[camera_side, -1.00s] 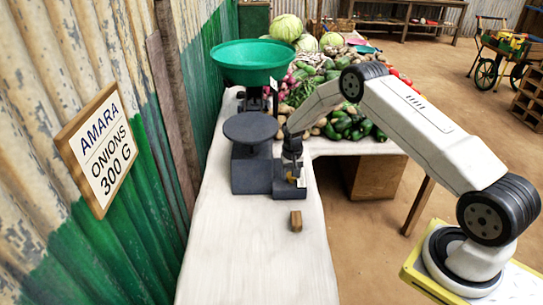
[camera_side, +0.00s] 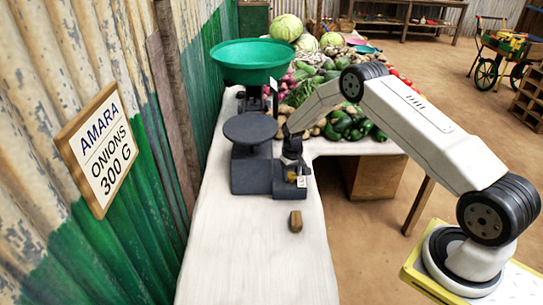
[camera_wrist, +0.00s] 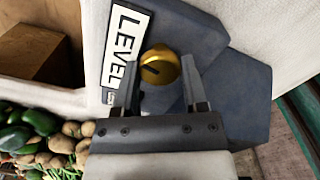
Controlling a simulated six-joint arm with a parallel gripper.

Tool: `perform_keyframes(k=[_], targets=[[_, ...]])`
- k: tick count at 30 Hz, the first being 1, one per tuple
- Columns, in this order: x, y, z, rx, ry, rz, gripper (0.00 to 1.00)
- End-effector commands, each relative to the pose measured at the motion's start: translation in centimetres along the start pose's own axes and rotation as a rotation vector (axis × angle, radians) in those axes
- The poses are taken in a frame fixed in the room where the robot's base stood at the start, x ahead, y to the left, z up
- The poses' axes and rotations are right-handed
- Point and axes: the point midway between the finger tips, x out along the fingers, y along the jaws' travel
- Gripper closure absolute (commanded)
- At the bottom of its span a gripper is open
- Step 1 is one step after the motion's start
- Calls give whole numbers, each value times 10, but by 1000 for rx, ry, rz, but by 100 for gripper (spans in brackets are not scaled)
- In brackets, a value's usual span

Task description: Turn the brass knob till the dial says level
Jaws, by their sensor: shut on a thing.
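The brass knob (camera_wrist: 160,66) is round with a dark slot, on the dark grey balance (camera_wrist: 190,35). My gripper (camera_wrist: 160,85) has one finger on each side of it and is shut on it. A white plate (camera_wrist: 123,45) beside the knob reads "LEVEL"; smaller marks at its lower end are too small to read. In the side view the balance (camera_side: 250,178) stands on the white-covered table with a round dark pan (camera_side: 250,128) and a green bowl (camera_side: 250,62). My gripper (camera_side: 294,165) is at its right end, its fingertips hard to make out there.
A small brown block (camera_side: 296,221) lies on the white table (camera_side: 255,255) in front of the balance. Vegetables (camera_side: 345,125) are heaped behind and right of it. A sign (camera_side: 103,150) on the left wall reads "AMARA ONIONS 300 G". The table's front is otherwise clear.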

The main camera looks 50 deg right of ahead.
Motion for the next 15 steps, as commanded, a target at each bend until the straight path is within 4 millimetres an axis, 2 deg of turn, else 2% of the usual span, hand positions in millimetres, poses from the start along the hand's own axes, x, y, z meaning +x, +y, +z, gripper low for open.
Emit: perform_keyframes(k=[1,4,15], targets=[[-1,0,-1,0,2,0,42],[-1,0,-1,1,2,0,10],[-1,0,0,1,1,0,10]])
